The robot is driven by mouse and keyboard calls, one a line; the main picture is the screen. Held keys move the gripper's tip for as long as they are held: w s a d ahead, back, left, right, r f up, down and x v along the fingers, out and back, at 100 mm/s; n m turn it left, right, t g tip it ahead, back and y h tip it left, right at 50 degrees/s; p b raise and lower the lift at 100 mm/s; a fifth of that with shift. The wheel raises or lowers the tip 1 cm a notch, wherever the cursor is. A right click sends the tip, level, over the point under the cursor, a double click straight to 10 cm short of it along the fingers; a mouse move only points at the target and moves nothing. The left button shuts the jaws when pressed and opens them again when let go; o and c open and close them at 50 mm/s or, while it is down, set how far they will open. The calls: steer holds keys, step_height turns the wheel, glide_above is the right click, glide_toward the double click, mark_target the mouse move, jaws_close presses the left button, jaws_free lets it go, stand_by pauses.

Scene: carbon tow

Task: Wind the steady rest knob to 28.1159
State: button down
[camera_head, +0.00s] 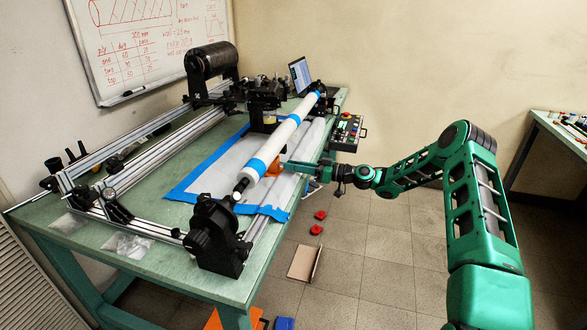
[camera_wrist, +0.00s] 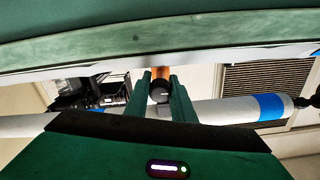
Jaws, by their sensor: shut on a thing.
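The steady rest shows as an orange piece (camera_head: 274,168) beside the white tube (camera_head: 284,135) in the head view. Its knob (camera_wrist: 159,93) is dark and round in the wrist view, with an orange part (camera_wrist: 160,73) just behind it. My gripper (camera_head: 291,164) reaches in from the right at the table's near edge. In the wrist view, the green fingers of my gripper (camera_wrist: 158,88) stand on either side of the knob and are shut on it. In the head view the knob is too small and covered to make out. No number or scale is readable on it.
The tube with blue bands lies along the green table (camera_head: 150,265), held by a black chuck stand (camera_head: 215,235) at the near end. A control box (camera_head: 347,131) sits at the right edge. Red pieces (camera_head: 318,222) and a flat brown piece (camera_head: 304,263) lie on the floor.

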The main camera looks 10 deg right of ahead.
steer(key=shift+m, duration=0.4)
steer(key=m, duration=0.5)
steer(key=shift+m, duration=0.3)
steer(key=m, duration=0.5)
steer(key=shift+f, duration=0.1)
stand_by(0.5)
steer(key=c, duration=1.5)
jaws_free()
steer(key=shift+f, duration=0.1)
